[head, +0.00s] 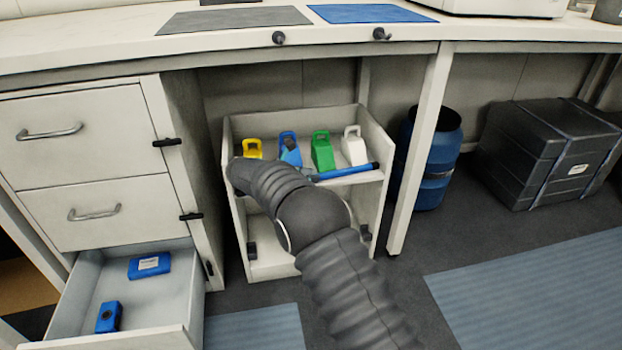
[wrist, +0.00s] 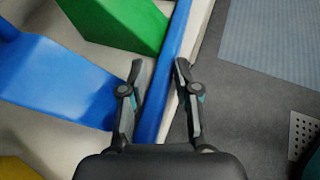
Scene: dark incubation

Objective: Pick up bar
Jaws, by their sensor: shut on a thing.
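The bar (head: 347,171) is a long blue rod with a dark end, lying along the front edge of the upper shelf in the head view. In the wrist view the bar (wrist: 168,62) runs lengthwise between the two fingers of my gripper (wrist: 160,74). My gripper is shut on the bar, one finger on each side. I cannot tell whether the bar touches the shelf.
Yellow (head: 252,148), blue (head: 290,150), green (head: 322,152) and white (head: 354,147) handled containers stand behind the bar on the shelf unit (head: 385,150). An open drawer (head: 160,310) at left holds two blue items. The table leg (head: 418,150) and blue drum (head: 440,165) stand right.

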